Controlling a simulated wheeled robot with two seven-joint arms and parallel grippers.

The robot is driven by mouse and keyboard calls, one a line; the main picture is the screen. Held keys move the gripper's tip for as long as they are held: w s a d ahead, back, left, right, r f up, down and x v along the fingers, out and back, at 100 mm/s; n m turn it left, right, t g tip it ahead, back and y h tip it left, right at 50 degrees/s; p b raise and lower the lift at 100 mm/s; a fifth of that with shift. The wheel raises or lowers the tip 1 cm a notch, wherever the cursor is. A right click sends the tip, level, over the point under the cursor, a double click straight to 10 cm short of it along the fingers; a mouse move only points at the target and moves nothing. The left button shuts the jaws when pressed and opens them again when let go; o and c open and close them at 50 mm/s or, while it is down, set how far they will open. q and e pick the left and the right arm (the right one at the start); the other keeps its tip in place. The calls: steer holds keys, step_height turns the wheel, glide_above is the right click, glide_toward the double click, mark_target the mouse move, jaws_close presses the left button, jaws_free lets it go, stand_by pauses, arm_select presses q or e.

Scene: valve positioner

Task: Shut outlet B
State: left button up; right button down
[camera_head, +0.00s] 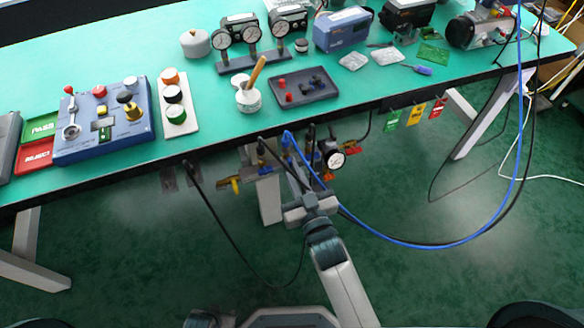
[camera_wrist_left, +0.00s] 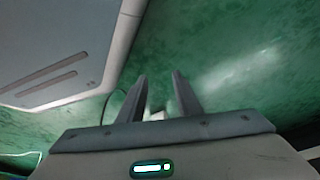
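A valve assembly hangs under the table's front edge in the head view, with a yellow lever (camera_head: 233,184), a round white-faced gauge (camera_head: 334,160) and red handles (camera_head: 352,150) at its right. I cannot read which outlet is B. My right gripper (camera_head: 291,168) reaches up to the middle of this assembly and covers part of it. Its fingers are too small and mixed with the fittings to tell open from shut, or whether they touch anything. My left gripper (camera_wrist_left: 158,78) is open and empty above the green floor. It shows only partly at the bottom of the head view (camera_head: 202,319).
A blue hose (camera_head: 440,245) and black cables loop from the assembly across the floor area to the right. Green, yellow and red tags (camera_head: 413,112) hang from the table edge. The green table (camera_head: 355,98) carries a control box (camera_head: 105,120), instruments and a tray.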

arm_select(q)
steer(key=shift+w+d+r+t+p, duration=0.25)
steer(key=shift+w+t+p, duration=0.15)
steer(key=shift+w, duration=0.2)
arm_select(e)
steer(key=shift+n, duration=0.7)
steer(key=c, duration=1.9)
jaws_free()
steer(key=shift+o, duration=0.2)
steer(key=shift+s, duration=0.15)
